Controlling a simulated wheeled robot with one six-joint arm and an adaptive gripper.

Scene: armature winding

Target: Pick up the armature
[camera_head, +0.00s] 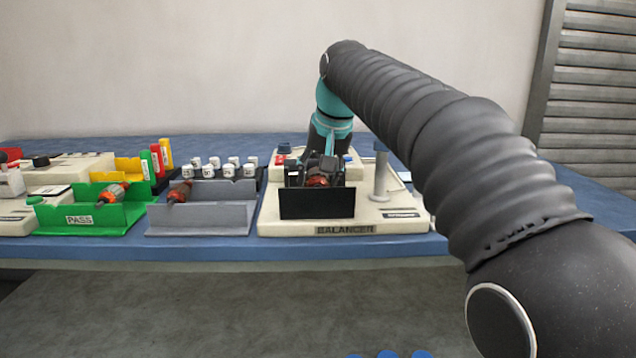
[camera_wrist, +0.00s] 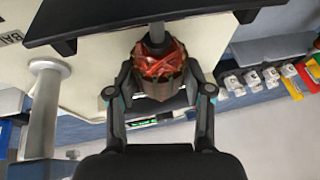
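The armature (camera_wrist: 160,68), with red-copper windings and a shaft, is at the balancer (camera_head: 410,225), behind its black front panel (camera_head: 317,204). In the head view the armature (camera_head: 318,181) is partly hidden by the panel and gripper. My gripper (camera_wrist: 160,75) points down with one finger on each side of the armature, its tips close to the sides. Whether the fingers touch it is unclear. In the head view my gripper (camera_head: 318,165) is dark and hard to make out. The shaft in the wrist view runs toward the black panel.
A grey post (camera_head: 381,175) stands right of the gripper. Left are a grey tray (camera_head: 200,222) and a green PASS tray (camera_head: 90,222), each holding another armature. Several white-and-grey containers (camera_head: 215,172) stand behind. The blue table edge (camera_head: 240,250) is in front.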

